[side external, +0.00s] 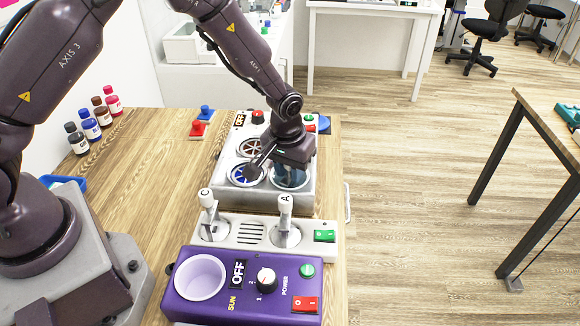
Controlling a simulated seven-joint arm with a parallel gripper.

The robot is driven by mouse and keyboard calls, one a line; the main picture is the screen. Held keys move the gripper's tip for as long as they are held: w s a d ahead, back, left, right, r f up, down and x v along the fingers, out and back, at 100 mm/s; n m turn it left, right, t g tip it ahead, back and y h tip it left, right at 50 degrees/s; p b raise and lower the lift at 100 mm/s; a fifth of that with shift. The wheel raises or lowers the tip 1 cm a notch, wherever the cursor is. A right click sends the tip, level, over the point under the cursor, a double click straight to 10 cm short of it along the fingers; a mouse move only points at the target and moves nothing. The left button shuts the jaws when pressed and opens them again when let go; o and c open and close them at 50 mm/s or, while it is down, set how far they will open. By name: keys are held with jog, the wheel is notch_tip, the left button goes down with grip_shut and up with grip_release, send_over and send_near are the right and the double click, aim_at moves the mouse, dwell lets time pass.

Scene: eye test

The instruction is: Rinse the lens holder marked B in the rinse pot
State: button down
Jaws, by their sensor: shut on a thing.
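My gripper (256,168) is dark and reaches down over the grey pot unit (308,198). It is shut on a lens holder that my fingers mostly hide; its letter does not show. The fingertips are at the front left pot (240,181), which has blue inside; I cannot tell how deep the holder sits. A second pot (291,180), with grey-blue inside, is at front right, partly under my gripper. No label shows which is the rinse pot. Lens holders marked C (207,199) and A (285,201) stand in the white rack (250,234).
A purple unit (218,312) with an empty white cup (200,277), an OFF sign and a knob stands in front. Several small bottles (91,128) stand at the left back. Red (197,128) and blue (206,111) knobs lie behind. Bare table lies left of the pot unit.

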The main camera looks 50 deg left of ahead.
jog(key=shift+r, duration=3.75)
